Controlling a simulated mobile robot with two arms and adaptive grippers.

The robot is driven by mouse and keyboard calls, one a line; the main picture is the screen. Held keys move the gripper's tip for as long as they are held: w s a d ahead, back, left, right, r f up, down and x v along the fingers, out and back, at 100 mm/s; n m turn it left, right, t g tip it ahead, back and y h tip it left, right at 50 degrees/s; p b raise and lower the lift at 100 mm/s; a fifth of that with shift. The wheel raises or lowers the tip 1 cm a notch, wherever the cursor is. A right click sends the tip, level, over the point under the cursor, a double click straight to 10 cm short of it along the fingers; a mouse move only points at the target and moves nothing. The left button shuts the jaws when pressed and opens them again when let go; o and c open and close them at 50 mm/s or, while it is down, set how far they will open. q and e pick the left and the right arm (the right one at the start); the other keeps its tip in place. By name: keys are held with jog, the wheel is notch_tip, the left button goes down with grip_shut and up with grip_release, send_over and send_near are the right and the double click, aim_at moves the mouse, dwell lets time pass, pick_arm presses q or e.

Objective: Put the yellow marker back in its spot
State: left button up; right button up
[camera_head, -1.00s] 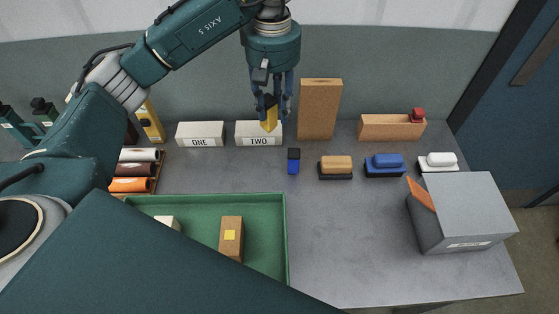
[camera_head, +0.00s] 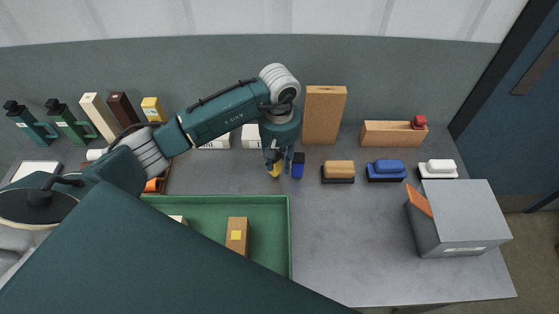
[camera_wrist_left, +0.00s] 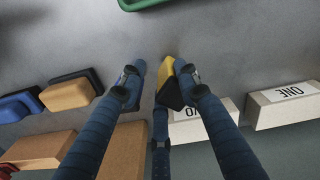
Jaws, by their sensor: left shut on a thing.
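The yellow marker (camera_head: 275,171), a yellow piece with a dark end, is held in my left gripper (camera_head: 273,158). In the left wrist view the marker (camera_wrist_left: 168,75) sits between the fingertips, beside the right finger. The gripper points down, low over the grey table, and hides part of the marker. I cannot tell whether the marker touches the table. A blue marker (camera_head: 298,168) with a dark top stands just to its right; in the left wrist view it is partly behind the left fingertip. No marked spot is visible under the gripper. My right gripper is not in view.
White blocks labelled ONE (camera_wrist_left: 285,105) and TWO (camera_wrist_left: 190,128) stand behind. A tall brown block (camera_head: 323,115) is behind right. Brown (camera_head: 338,170), blue (camera_head: 386,170) and white (camera_head: 438,168) erasers line the right. A green tray (camera_head: 289,235) lies in front. The table's middle right is clear.

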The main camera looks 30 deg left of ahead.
pick_arm(q)
jog(key=shift+f, duration=0.6)
jog(key=shift+f, duration=0.15)
jog(key=o, duration=0.9)
